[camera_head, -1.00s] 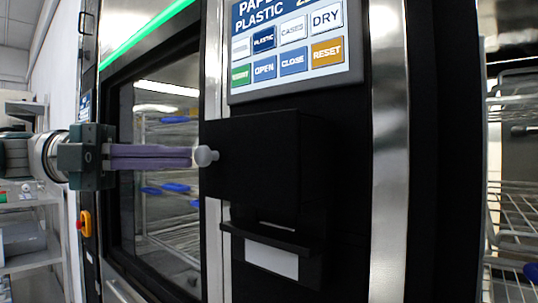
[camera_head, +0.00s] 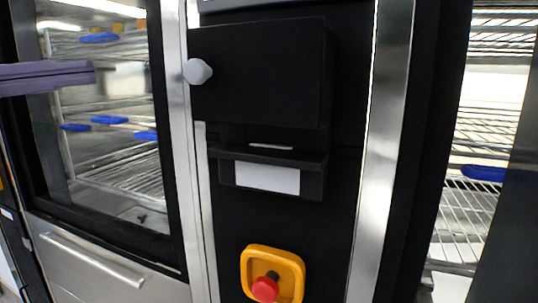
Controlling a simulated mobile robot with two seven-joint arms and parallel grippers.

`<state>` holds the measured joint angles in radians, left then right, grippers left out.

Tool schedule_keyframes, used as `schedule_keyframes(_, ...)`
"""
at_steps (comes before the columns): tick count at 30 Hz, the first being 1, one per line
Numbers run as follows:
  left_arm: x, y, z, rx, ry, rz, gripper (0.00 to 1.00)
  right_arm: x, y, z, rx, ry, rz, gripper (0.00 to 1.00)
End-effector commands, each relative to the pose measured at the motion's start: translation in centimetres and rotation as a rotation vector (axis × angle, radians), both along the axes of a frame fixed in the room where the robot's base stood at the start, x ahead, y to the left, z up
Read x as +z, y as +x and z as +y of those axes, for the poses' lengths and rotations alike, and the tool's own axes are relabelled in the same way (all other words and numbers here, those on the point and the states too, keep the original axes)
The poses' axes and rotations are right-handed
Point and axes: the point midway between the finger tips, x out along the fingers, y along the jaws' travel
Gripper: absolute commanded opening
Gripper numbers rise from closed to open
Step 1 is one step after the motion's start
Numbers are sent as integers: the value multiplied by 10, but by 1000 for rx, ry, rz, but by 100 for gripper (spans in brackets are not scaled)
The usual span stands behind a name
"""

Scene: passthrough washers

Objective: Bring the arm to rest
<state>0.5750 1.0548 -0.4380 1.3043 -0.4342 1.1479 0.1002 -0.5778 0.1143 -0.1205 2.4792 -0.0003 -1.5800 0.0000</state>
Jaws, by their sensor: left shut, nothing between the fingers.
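My left gripper (camera_head: 92,74) comes in from the left edge. Only its purple fingers show; they are shut together with nothing between them. The fingers are in front of the glass door (camera_head: 110,165) of the washer, left of the grey round knob (camera_head: 197,72) and apart from it. The knob sits on the left side of a black box (camera_head: 262,75) on the washer's front panel. The rest of my left arm is out of view. My right gripper is not in view.
Below the box is a small black ledge with a white label (camera_head: 267,177). A red emergency button (camera_head: 265,288) on a yellow housing (camera_head: 290,268) is lower down. A metal handle (camera_head: 92,260) is at lower left. Wire racks with blue clips (camera_head: 483,173) show at right.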

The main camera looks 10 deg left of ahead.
Motion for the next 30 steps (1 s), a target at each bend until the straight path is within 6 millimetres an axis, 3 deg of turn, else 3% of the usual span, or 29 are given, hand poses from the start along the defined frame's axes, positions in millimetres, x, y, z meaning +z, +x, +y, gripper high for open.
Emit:
schedule_keyframes(4,7,28,-37,172,-194,84,0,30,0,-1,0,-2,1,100)
schedule_keyframes(8,-2,46,-53,411,-386,244,0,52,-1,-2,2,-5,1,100)
schedule_keyframes(11,-21,46,-53,613,-505,413,0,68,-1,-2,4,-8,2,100)
schedule_keyframes(14,-49,31,-48,822,-593,620,0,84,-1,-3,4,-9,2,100)
schedule_keyframes(17,-82,-2,-44,1028,-643,860,0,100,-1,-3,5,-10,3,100)
schedule_keyframes(22,-127,-88,-43,1327,-634,1267,0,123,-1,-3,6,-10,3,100)
schedule_keyframes(26,-141,-161,-51,1493,-575,1545,0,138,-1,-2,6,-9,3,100)
schedule_keyframes(30,-137,-240,-62,1631,-477,1821,0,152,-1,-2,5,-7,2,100)
